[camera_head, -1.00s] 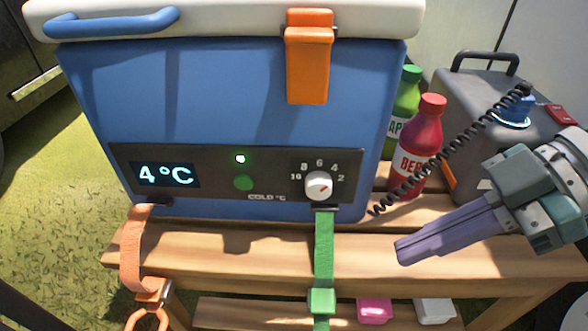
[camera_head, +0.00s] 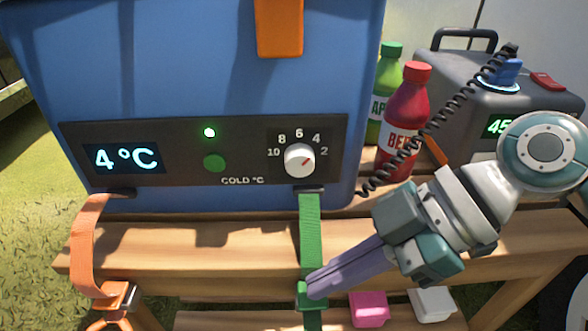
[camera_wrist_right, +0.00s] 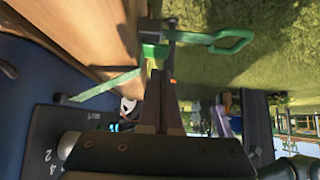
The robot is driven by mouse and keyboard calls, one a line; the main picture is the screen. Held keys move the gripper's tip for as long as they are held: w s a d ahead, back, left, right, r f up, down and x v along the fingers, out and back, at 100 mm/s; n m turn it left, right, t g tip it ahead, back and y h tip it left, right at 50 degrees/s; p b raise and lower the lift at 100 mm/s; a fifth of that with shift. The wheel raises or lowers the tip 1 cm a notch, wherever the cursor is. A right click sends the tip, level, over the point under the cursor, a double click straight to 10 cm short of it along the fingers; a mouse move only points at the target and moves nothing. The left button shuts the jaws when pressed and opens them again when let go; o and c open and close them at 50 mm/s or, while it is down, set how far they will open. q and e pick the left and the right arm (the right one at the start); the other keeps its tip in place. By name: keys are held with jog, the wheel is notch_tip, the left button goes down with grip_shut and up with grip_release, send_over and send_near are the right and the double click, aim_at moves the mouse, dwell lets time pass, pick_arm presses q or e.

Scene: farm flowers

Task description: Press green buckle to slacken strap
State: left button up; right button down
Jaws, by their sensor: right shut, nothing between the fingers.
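The green strap (camera_head: 310,225) hangs from the front of the blue cooler (camera_head: 200,60) over the edge of the wooden bench (camera_head: 190,235). Its green buckle (camera_head: 303,294) sits low on the strap, at the bench's front. My right gripper (camera_head: 312,288) is shut and empty, its fingertips at the buckle's right side and partly covering it. I cannot tell whether they touch it. In the right wrist view the closed fingers (camera_wrist_right: 163,85) point toward the green buckle (camera_wrist_right: 155,50), and a green hook (camera_wrist_right: 232,40) shows beyond it. My left gripper is not in view.
An orange strap (camera_head: 90,240) hangs at the left. A red bottle (camera_head: 407,120) and a green bottle (camera_head: 385,90) stand beside the cooler. A grey power box (camera_head: 440,75) with a coiled black cable stands behind my right arm. Pink (camera_head: 369,308) and white (camera_head: 432,304) blocks lie low.

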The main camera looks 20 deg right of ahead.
jog(key=shift+d+f+b, duration=0.1)
jog(key=shift+f+b, duration=0.25)
jog(key=shift+f, duration=0.55)
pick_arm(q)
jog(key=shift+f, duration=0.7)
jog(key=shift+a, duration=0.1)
pick_arm(e)
jog(key=shift+s+f, duration=0.2)
jog(key=shift+f, duration=0.3)
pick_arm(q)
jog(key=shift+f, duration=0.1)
pick_arm(e)
jog(key=shift+r, duration=0.1)
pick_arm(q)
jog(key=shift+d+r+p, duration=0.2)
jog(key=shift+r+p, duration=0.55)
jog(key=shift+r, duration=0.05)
pick_arm(e)
jog(key=shift+r, duration=0.85)
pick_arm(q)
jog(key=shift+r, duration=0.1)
